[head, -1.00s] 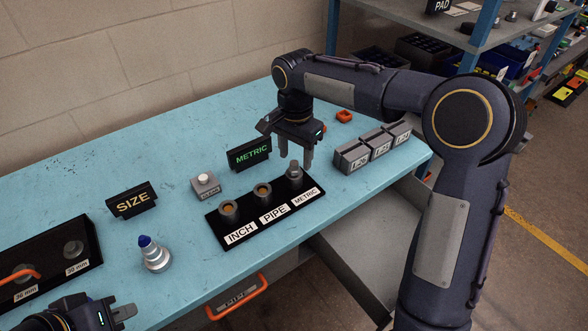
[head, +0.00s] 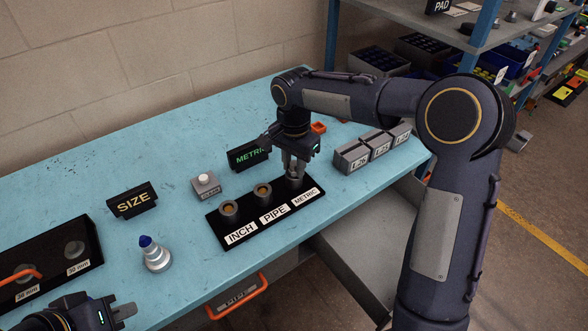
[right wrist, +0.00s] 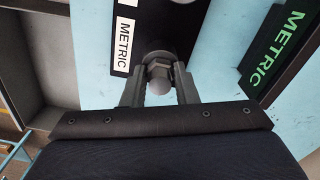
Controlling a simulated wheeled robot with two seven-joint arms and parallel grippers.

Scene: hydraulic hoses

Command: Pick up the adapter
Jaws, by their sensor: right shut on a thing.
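The adapter (right wrist: 160,72) is a grey metal fitting with a hex and a rounded end. It stands in the METRIC socket of the black rack (head: 250,235), and in the right wrist view it sits between the fingers of my right gripper (right wrist: 160,92). My right gripper (head: 294,172) points down over the METRIC end of the rack and is shut on the adapter. In the head view the fingers mostly hide the adapter. My left gripper (head: 122,311) is at the lower left, away from the rack; its jaw opening is not clear.
The INCH (head: 229,209) and PIPE (head: 263,192) sockets are beside it. A METRIC sign (head: 245,155) and a button box (head: 205,187) stand behind the rack. Grey boxes (head: 352,158) stand to the right. A blue-tipped metal fitting (head: 153,255) stands left of the rack.

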